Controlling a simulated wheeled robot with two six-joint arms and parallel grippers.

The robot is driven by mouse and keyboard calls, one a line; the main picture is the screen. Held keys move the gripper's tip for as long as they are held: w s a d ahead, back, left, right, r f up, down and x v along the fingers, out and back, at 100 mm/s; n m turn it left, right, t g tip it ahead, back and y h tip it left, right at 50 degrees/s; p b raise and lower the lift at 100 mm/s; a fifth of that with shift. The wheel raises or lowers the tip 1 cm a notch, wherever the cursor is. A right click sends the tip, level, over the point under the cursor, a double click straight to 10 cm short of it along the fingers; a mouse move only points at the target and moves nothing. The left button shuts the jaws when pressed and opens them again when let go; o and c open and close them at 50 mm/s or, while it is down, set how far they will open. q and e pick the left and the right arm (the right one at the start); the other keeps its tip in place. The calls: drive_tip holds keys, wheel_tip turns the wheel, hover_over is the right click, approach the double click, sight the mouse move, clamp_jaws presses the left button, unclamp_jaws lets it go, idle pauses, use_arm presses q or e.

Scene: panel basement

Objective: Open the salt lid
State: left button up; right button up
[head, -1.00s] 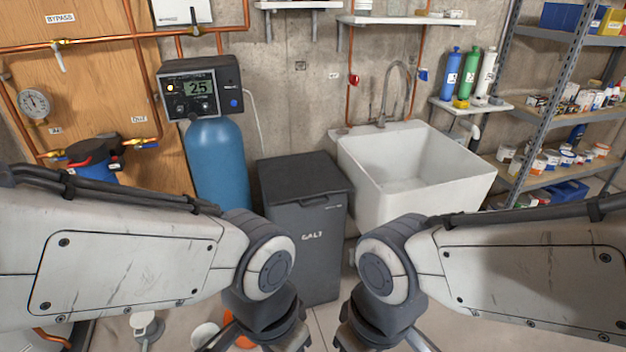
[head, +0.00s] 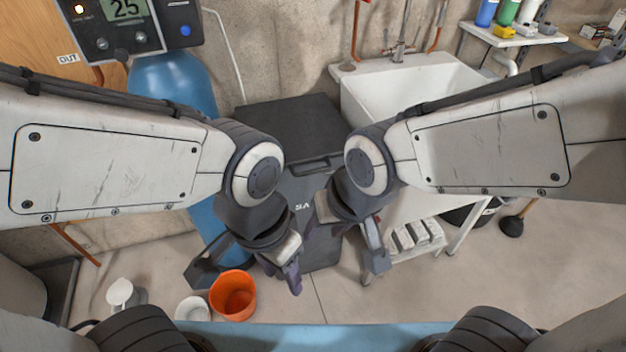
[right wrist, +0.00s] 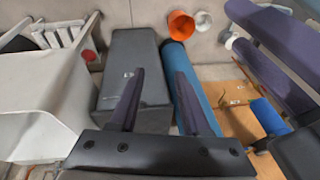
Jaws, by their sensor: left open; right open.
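The dark grey salt bin (head: 318,245) stands on the floor in the middle of the head view, with its lettering partly hidden by my arms. Its black lid (head: 290,125) is shut, with a handle notch (head: 310,166) at the front edge. The bin also shows in the right wrist view (right wrist: 135,50), beyond the fingers. My left gripper (head: 245,270) is open and empty, low in front of the bin to the left. My right gripper (head: 345,245) is open and empty in front of the bin, also seen in the right wrist view (right wrist: 157,80). Neither appears to touch the lid.
A blue tank (head: 170,85) stands left of the bin, and a white sink (head: 425,85) stands close on its right. An orange bucket (head: 233,295), a white bucket (head: 193,310) and a white jug (head: 120,292) are on the floor at left. A low white rack (head: 415,240) sits under the sink.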

drive_tip(key=w+a+f+m+t+y+b, duration=0.2)
drive_tip(key=w+f+m+t+b, duration=0.3)
drive_tip(key=w+f+m+b, duration=0.55)
drive_tip(key=m+t+b, duration=0.6)
drive_tip(key=t+b, duration=0.1)
drive_tip(key=b, duration=0.8)
approach(313, 170)
use_arm(q)
wheel_tip(313, 170, down, 31)
drive_tip(key=b, duration=0.2)
use_arm(e)
drive_tip(key=shift+m, duration=0.25)
drive_tip(key=x, duration=1)
drive_tip(key=shift+w+f, duration=0.1)
drive_tip(key=shift+f, duration=0.25)
use_arm(q)
drive_tip(key=shift+s, duration=0.1)
use_arm(e)
clamp_jaws()
use_arm(q)
drive_tip(key=shift+r, duration=0.1)
